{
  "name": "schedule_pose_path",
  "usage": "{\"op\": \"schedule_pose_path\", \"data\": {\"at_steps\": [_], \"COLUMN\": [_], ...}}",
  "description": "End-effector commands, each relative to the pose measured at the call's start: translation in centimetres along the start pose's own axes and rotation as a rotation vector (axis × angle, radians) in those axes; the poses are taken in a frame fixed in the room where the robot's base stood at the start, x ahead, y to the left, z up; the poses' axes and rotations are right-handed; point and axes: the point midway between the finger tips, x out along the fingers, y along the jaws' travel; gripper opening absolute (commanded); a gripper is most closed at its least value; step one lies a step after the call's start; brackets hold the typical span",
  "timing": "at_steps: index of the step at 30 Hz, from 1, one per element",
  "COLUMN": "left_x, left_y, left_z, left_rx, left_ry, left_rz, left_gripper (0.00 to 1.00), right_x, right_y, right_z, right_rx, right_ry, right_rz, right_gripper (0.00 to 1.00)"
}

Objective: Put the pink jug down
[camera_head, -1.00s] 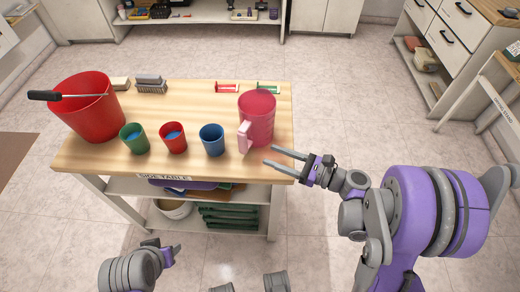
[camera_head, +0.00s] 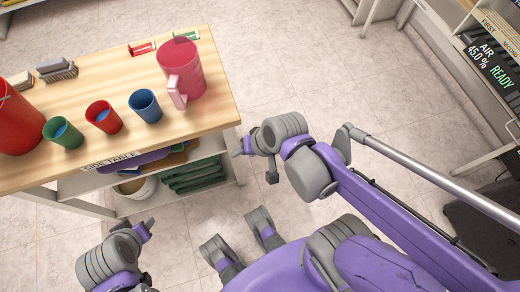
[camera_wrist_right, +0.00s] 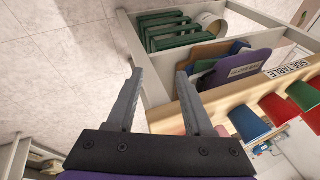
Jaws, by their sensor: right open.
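The pink jug (camera_head: 186,72) stands upright on the right end of the wooden side table (camera_head: 205,110), with its pale pink handle facing the front. My right gripper (camera_head: 240,151) is beside the table's front right corner, apart from the jug. In the right wrist view its two fingers (camera_wrist_right: 160,78) are spread, with nothing between them. A small reddish patch beside the right finger there may be the jug, but I cannot tell. My left gripper (camera_head: 147,228) is low in front of the table; its finger gap is not clear.
Blue (camera_head: 145,106), red (camera_head: 104,117) and green (camera_head: 63,133) cups stand in a row left of the jug. A red bucket (camera_head: 15,125) stands at the left. Brushes (camera_head: 57,69) lie behind. Green crates (camera_head: 195,175) sit on the shelf below. Floor right of the table is open.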

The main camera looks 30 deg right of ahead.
Motion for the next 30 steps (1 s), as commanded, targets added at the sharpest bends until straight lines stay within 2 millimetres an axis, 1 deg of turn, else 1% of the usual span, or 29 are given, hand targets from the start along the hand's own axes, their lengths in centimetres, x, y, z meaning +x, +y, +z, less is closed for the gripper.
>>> {"op": "schedule_pose_path", "data": {"at_steps": [1, 3, 6, 9, 30], "left_x": [0.0, 0.0, 0.0, 0.0, 0.0], "left_y": [0.0, 0.0, 0.0, 0.0, 0.0], "left_z": [0.0, 0.0, 0.0, 0.0, 0.0], "left_rx": [0.0, 0.0, 0.0, 0.0, 0.0], "left_ry": [0.0, 0.0, 0.0, 0.0, 0.0], "left_rz": [0.0, 0.0, 0.0, 0.0, 0.0], "left_gripper": [0.5, 0.5, 0.5, 0.5, 0.5], "right_x": [-0.7, -1.4, -2.2, -2.5, -2.6], "right_y": [0.8, 1.9, 2.8, 3.2, 3.2], "right_z": [0.6, 0.7, 0.6, 0.6, 0.5], "right_rx": [-0.127, -0.283, -0.432, -0.496, -0.501], "right_ry": [0.024, 0.054, 0.08, 0.09, 0.09], "right_rz": [0.051, 0.117, 0.179, 0.207, 0.211], "right_gripper": [0.52, 0.52, 0.52, 0.52, 0.52]}}
